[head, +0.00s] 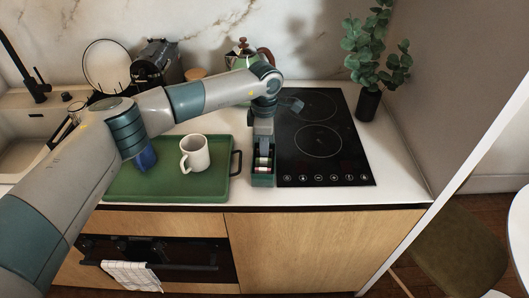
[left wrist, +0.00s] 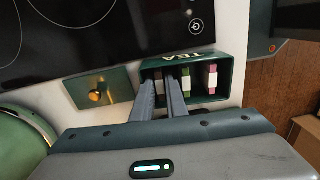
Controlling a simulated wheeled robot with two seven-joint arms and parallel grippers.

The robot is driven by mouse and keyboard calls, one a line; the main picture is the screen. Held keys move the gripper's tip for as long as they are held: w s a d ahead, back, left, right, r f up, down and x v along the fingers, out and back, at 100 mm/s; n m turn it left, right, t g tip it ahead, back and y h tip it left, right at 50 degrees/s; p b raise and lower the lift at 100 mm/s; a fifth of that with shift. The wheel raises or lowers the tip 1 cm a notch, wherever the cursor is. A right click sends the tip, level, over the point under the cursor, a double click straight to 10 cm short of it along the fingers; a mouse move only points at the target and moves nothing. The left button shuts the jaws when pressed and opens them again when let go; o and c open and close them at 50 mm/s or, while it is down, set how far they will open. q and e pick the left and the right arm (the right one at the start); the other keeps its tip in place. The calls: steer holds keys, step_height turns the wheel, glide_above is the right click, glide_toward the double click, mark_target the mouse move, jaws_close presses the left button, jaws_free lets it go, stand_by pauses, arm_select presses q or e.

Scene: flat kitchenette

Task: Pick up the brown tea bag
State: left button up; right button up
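The green tea box (head: 263,181) stands on the counter between the green tray and the cooktop. In the left wrist view the box (left wrist: 236,76) is open, with a green tea bag (left wrist: 187,88) and a pink tea bag (left wrist: 212,80) in separate compartments. My left gripper (head: 264,150) points down over the box. In the left wrist view its fingers (left wrist: 161,80) reach into the left part of the box, with a narrow gap between them. I cannot make out the brown tea bag; the fingers hide much of that part. Whether they grip anything is unclear. My right gripper is not in view.
A green lid with a gold knob (left wrist: 96,95) lies beside the box. The green tray (head: 205,191) holds a white mug (head: 195,154) and a blue cup (head: 146,158). The black cooktop (head: 335,165) is right of the box. A potted plant (head: 368,104) stands at the back right.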

arm_select(q)
steer(key=shift+c, duration=0.7)
jaws_close()
steer(key=shift+r+b, duration=0.55)
steer(key=shift+r, duration=0.3)
step_height(320, 180, up, 8)
steer(key=b, duration=0.3)
steer(key=shift+f, duration=0.25)
steer(key=shift+r, duration=0.45)
